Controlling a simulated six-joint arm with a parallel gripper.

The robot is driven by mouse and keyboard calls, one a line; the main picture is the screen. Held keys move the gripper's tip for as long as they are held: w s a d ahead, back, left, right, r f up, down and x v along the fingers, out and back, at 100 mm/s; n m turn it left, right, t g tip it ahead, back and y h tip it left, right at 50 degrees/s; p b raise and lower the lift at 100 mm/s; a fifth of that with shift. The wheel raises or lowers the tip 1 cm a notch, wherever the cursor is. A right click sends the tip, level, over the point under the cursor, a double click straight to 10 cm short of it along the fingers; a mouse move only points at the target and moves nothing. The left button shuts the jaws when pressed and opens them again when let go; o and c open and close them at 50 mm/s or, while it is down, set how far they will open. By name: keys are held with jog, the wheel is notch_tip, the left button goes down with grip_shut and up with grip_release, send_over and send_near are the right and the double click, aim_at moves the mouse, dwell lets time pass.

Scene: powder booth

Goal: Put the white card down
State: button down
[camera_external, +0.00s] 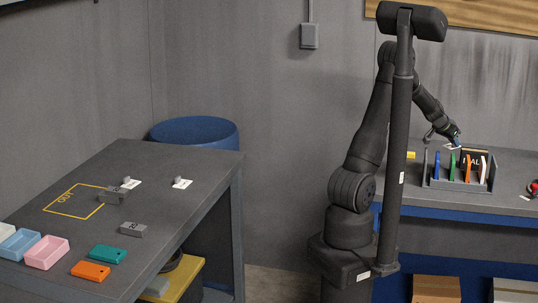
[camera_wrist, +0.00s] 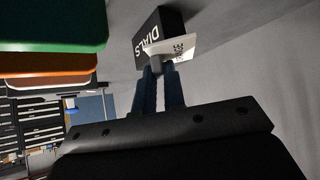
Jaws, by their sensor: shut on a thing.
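The white card (camera_wrist: 186,46), with dark print on it, is at the tips of my gripper (camera_wrist: 160,70) in the wrist view. The two blue-grey fingers are shut on a small grey knob at the card. In the external view my gripper (camera_external: 456,139) is over the back of the right-hand bench, and the white card (camera_external: 450,147) shows small and tilted beneath it. The black DIALS box (camera_wrist: 158,30) is right beside the card in the wrist view. I cannot tell whether the card touches the box or the bench.
A grey rack (camera_external: 458,185) with several coloured upright plates stands in front of the DIALS box (camera_external: 476,154). A yellow block (camera_external: 411,155) lies to the left. The left table (camera_external: 95,210) holds two white cards with grey knobs, grey blocks and coloured trays.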

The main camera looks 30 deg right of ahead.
send_over(433, 164)
notch_tip(433, 164, down, 6)
jog(key=shift+d+f, duration=0.15)
jog(key=shift+f, duration=0.1)
jog(key=shift+w+f, duration=0.15)
jog(key=shift+f, duration=1.9)
jog(key=shift+f, duration=0.15)
jog(key=c, duration=1.5)
grip_release()
jog(key=shift+r, duration=0.2)
jog(key=v, duration=1.2)
